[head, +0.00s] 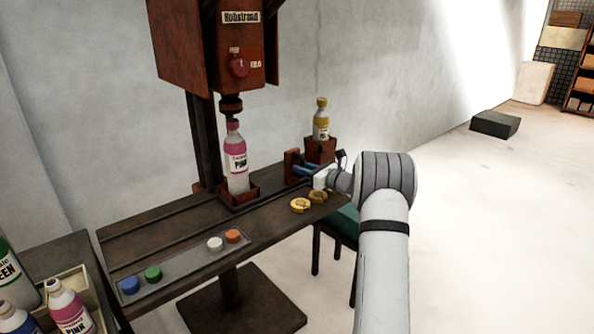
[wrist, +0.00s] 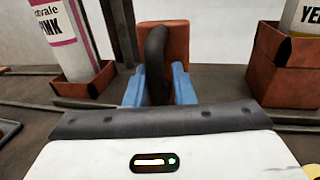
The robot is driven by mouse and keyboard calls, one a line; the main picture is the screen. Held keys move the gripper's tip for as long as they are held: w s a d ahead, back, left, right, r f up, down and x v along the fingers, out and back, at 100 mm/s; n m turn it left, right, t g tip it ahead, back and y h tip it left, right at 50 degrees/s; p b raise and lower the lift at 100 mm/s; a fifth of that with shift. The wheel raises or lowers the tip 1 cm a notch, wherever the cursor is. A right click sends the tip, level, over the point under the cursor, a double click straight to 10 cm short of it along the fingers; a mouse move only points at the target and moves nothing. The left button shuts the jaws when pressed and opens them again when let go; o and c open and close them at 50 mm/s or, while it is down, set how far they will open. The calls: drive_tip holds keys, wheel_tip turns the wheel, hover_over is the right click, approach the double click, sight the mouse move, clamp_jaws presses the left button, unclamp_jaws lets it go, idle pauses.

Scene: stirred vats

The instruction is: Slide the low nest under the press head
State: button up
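The low nest (head: 240,196), a shallow rust-red box, holds a pink-labelled bottle (head: 237,165) upright. It stands beneath the press head (head: 231,104), and the bottle's cap is close under it. The low nest also shows at left in the wrist view (wrist: 82,92). A taller nest (head: 320,150) to the right holds a yellow-labelled bottle (head: 321,122). My gripper (head: 304,170) is between the two nests, in front of a rust-red upright block (head: 290,163). In the wrist view its blue fingers (wrist: 158,90) press either side of a dark curved handle (wrist: 157,60).
Two yellow discs (head: 309,201) lie by the bench's front edge. A strip with coloured caps (head: 184,263) runs along the front left. A crate of bottles (head: 70,285) stands at lower left. A dark rail groove (head: 150,221) runs along the bench (head: 125,240).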

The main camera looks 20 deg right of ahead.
drive_tip(key=shift+o, duration=1.4)
drive_tip(key=shift+d, duration=0.15)
drive_tip(key=shift+s, duration=0.1)
drive_tip(key=v, duration=0.7)
drive_tip(key=shift+s+d, duration=0.15)
drive_tip(key=shift+s, duration=0.15)
